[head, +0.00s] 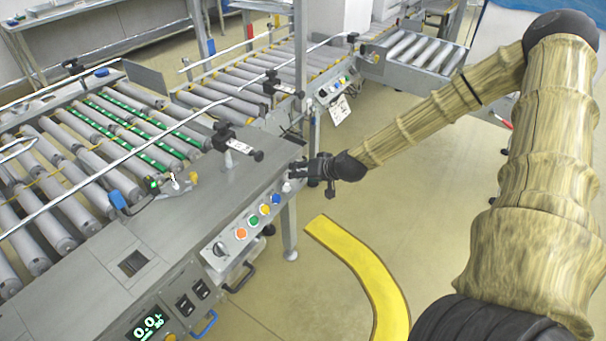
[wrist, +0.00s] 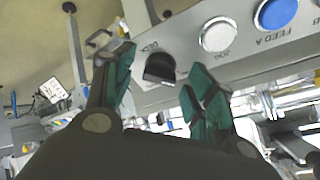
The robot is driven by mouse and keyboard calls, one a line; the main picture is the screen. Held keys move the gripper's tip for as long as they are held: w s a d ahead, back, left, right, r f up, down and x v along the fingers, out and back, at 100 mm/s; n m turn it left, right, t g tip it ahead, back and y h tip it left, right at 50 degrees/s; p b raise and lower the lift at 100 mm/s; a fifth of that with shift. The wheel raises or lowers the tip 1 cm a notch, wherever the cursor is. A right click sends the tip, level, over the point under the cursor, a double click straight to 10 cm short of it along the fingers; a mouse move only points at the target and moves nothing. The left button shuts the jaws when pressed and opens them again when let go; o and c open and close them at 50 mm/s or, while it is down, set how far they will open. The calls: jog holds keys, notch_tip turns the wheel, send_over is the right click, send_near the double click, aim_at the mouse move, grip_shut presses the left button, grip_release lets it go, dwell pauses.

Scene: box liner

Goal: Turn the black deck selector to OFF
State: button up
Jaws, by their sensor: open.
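The black deck selector (wrist: 158,69) is a dark knob on the grey control panel (wrist: 255,52) in the wrist view. It lies between the tips of my gripper's two green-padded fingers (wrist: 163,75), with a gap visible on both sides. My gripper is open and holds nothing. In the head view my gripper (head: 300,172) is at the far right end of the panel strip and hides the selector. The lettering by the knob is too small and tilted to read, so I cannot tell which position it points to.
In the wrist view a white button (wrist: 218,35) and a blue button (wrist: 277,13) sit beside the selector. The head view shows more coloured buttons, such as an orange one (head: 241,233), along the panel. A roller conveyor (head: 60,185) lies left. A yellow curved strip (head: 365,265) marks open floor.

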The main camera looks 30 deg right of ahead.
jog(key=shift+w, duration=0.1)
jog(key=c, duration=1)
jog(key=shift+m, duration=0.3)
jog(key=m+h+p, duration=0.1)
jog(key=m+p, duration=0.1)
jog(key=m, duration=0.1)
jog(key=shift+a+r+m, duration=0.1)
jog(key=shift+m, duration=0.2)
jog(key=m+g+p, duration=0.1)
jog(key=m+p, duration=0.1)
jog(key=m, duration=0.2)
jog(key=shift+w+m+h, duration=0.1)
jog(key=shift+m+h, duration=0.2)
jog(key=shift+m, duration=0.1)
